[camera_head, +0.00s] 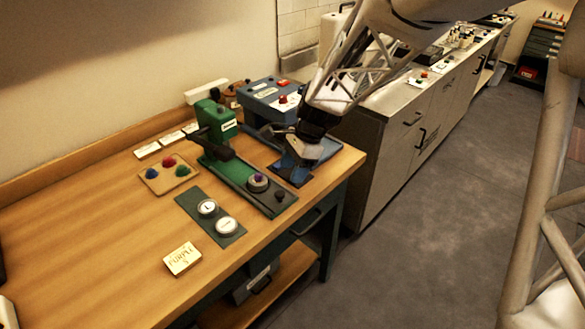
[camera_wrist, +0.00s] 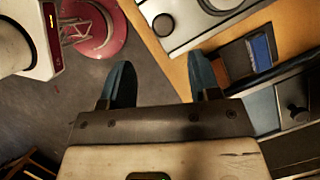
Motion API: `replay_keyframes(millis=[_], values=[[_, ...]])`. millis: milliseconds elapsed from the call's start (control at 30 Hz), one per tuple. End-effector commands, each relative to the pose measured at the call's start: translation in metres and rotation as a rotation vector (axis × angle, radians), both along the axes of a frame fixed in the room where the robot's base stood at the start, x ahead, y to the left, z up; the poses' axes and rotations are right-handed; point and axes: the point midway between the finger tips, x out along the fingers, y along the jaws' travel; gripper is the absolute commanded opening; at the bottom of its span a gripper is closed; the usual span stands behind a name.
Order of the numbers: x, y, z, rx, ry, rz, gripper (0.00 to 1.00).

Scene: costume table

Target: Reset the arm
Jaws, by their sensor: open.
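My gripper (camera_head: 291,172) hangs at the lower end of my arm, over the right end of the wooden table. It also shows in the wrist view (camera_wrist: 162,72), with two blue-grey fingers spread apart and nothing held between them. In the head view the fingers are small and dark, and whether they touch anything beneath is unclear. A green press (camera_head: 216,125) on a long green base stands just left of my gripper. A purple domed piece (camera_head: 257,178) sits on a round holder on that base.
A blue machine (camera_head: 268,98) stands behind my gripper. Left are a grey plate (camera_head: 216,219) with two white discs, a tan board (camera_head: 153,184) with coloured domes, and a block marked PURPLE (camera_head: 182,259). Grey cabinets (camera_head: 385,140) stand right. The table's front left is clear.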

Motion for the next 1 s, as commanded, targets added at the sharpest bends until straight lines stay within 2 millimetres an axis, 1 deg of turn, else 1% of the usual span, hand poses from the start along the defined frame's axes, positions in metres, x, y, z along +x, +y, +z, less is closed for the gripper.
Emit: replay_keyframes(millis=[267, 467, 667, 1000], values=[[-0.001, -0.001, 0.001, -0.001, -0.003, 0.004, 0.57], [-0.011, -0.009, 0.011, -0.006, -0.036, 0.047, 0.57], [-0.034, -0.028, 0.034, -0.023, -0.108, 0.15, 0.57], [-0.09, -0.067, 0.073, -0.08, -0.255, 0.384, 0.57]])
